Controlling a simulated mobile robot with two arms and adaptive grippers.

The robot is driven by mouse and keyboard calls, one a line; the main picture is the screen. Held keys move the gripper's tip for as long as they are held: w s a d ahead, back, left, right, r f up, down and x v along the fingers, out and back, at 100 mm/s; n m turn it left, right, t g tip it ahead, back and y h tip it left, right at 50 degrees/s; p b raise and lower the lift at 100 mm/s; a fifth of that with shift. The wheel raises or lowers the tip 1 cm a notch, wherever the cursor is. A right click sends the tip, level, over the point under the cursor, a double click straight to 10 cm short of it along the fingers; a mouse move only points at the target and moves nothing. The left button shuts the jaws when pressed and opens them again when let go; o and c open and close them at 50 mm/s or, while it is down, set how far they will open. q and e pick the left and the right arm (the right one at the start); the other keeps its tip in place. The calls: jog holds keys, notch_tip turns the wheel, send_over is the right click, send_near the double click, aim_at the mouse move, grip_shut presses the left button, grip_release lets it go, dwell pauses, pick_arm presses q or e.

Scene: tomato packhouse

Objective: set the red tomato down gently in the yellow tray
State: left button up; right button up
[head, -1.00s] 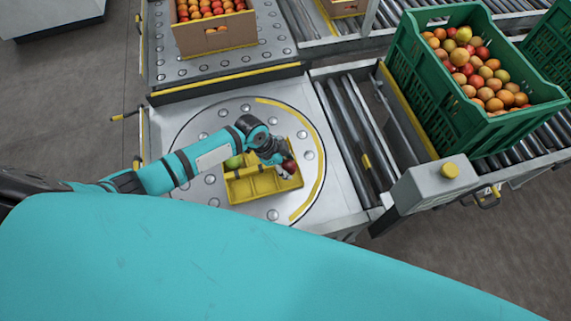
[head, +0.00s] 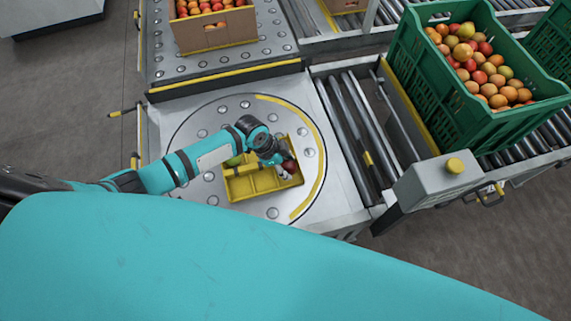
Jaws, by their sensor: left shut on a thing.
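The yellow tray (head: 262,184) lies on the round turntable, with dividers forming compartments. My left gripper (head: 285,171) is over the right end of the tray, shut on the red tomato (head: 290,166). The tomato shows dark red at the fingers, at the tray's right side. I cannot tell whether it touches the tray floor. A green tomato (head: 234,161) sits in the tray's back left compartment, partly hidden by my arm. My right gripper is not in view.
A green crate (head: 425,95) full of tomatoes stands at the right on rollers. A cardboard box (head: 215,36) of tomatoes stands behind. A grey control box with a yellow button (head: 454,165) is at the right. The turntable (head: 235,215) is bare around the tray.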

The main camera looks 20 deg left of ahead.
pick_arm(q)
jog(key=shift+f, duration=0.2)
jog(key=o, duration=0.9)
jog(key=c, duration=0.3)
jog(key=shift+c, duration=0.2)
jog(key=shift+r, duration=0.1)
notch_tip(320, 180, up, 7)
jog(key=p, duration=0.6)
jog(key=shift+p, duration=0.35)
